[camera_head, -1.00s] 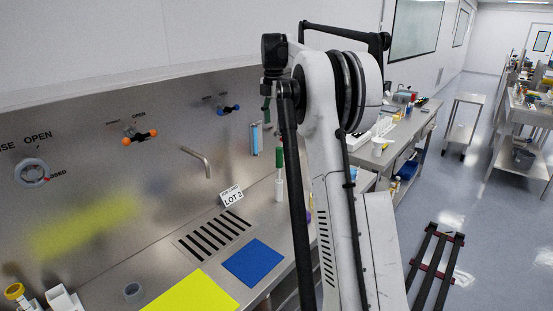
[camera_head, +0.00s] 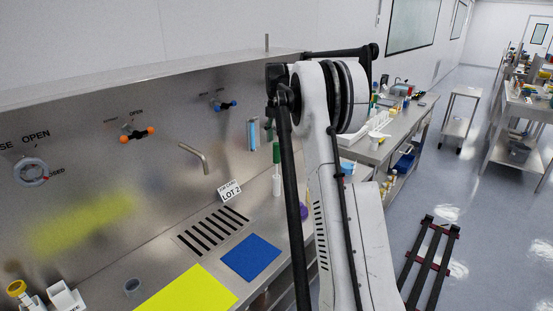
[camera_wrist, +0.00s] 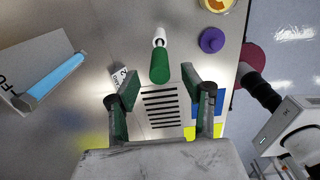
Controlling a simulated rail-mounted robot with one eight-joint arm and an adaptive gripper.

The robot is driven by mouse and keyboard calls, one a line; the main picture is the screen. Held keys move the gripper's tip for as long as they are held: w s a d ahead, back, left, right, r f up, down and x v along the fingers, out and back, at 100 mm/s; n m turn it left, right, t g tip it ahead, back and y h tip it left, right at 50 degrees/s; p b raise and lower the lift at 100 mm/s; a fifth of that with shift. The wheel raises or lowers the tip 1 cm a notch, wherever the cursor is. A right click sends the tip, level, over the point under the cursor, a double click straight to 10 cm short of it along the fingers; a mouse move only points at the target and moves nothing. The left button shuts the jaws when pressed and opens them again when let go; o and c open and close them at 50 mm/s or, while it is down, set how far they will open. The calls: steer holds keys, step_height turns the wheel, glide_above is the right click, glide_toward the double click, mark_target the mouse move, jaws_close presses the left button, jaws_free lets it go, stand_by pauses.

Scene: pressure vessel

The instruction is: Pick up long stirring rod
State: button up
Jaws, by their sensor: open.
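The likely stirring rod has a green handle and a white lower part. It stands upright on the steel bench near the back wall; in the head view the rod (camera_head: 276,165) is left of my arm. In the wrist view the rod's green end (camera_wrist: 160,66) points toward the camera, with the white part beyond it. My gripper (camera_wrist: 159,76) is open and empty. Its two dark green fingers are on either side of the picture's middle, with the green handle showing between and just beyond their tips. Contact is not visible.
A slotted drain (camera_head: 212,230) lies by the LOT 2 card (camera_head: 229,191). A blue mat (camera_head: 250,257) and yellow mat (camera_head: 187,291) lie in front. A purple-topped item (camera_wrist: 212,40) is right of the rod, and a blue cylinder (camera_wrist: 57,76) is left. A shelf overhangs the bench.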

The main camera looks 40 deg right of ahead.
steer(key=shift+a+f+p, duration=0.15)
steer(key=shift+f+p, duration=0.3)
steer(key=shift+f, duration=2.1)
jaws_close()
